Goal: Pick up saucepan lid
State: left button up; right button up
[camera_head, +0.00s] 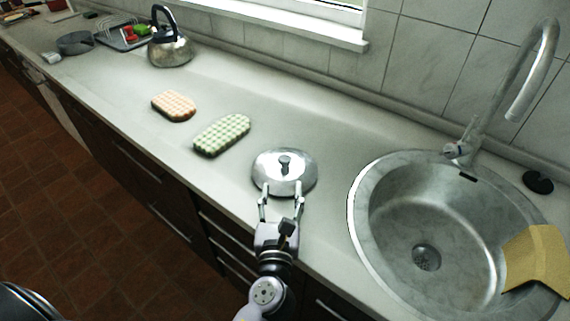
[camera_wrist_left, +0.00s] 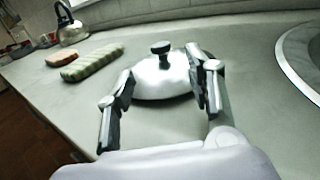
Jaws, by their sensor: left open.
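The saucepan lid (camera_head: 284,174) is a shiny metal dome with a dark knob, lying on the counter left of the sink. It also shows in the left wrist view (camera_wrist_left: 160,82), ahead of my fingers. My left gripper (camera_head: 281,192) is open and empty at the near edge of the lid, one finger on each side of its front. In the left wrist view the fingers (camera_wrist_left: 168,82) overlap the lid's left and right sides; I cannot tell whether they touch it. The knob stands beyond the fingertips. My right gripper is not in view.
A round metal sink (camera_head: 425,240) with a tap (camera_head: 530,75) is at the right, a yellow cloth (camera_head: 537,258) on its rim. A green patterned pad (camera_head: 222,135) and an orange one (camera_head: 174,105) lie left of the lid. A kettle (camera_head: 171,50) stands farther back. Counter behind the lid is clear.

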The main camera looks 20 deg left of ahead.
aim_at(284, 163)
pick_arm(q)
jog(key=x, duration=0.4)
jog(key=shift+p+x, duration=0.3)
jog(key=shift+x, duration=0.55)
jog(key=shift+w, duration=0.1)
jog(key=x, duration=0.5)
jog(key=shift+p, duration=0.3)
jog(key=shift+w+a+f, duration=0.1)
jog(key=shift+w, duration=0.25)
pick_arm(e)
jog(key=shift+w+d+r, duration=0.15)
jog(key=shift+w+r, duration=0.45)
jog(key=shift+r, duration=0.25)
pick_arm(q)
jog(key=shift+c, duration=0.6)
grip_shut()
